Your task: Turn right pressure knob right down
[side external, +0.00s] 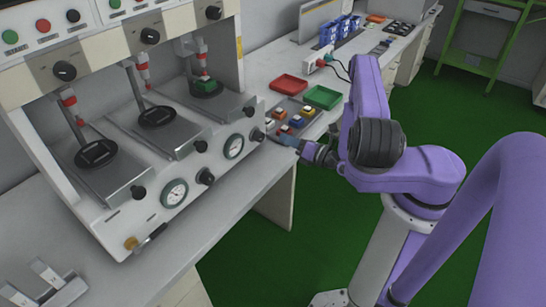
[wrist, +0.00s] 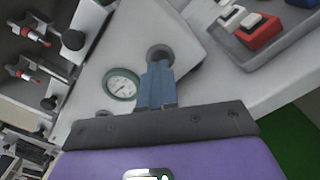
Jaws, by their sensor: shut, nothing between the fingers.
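The right pressure knob (side external: 258,135) is a dark round knob on the machine's sloped front, to the right of the right gauge (side external: 233,146). In the wrist view the knob (wrist: 159,52) shows just beyond my fingertips, with the gauge (wrist: 121,84) to its left. My gripper (side external: 275,138) is at the machine's right front corner, close to the knob. Its blue fingers (wrist: 157,70) are together with nothing between them, and their tips overlap the lower edge of the knob. I cannot tell whether they touch it.
A grey tray (side external: 271,122) with coloured blocks lies just behind my gripper. A red tray (side external: 289,83) and a green tray (side external: 322,97) stand farther back. A left gauge (side external: 174,192) and left pressure knob (side external: 205,177) are on the same front. The floor before the bench is clear.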

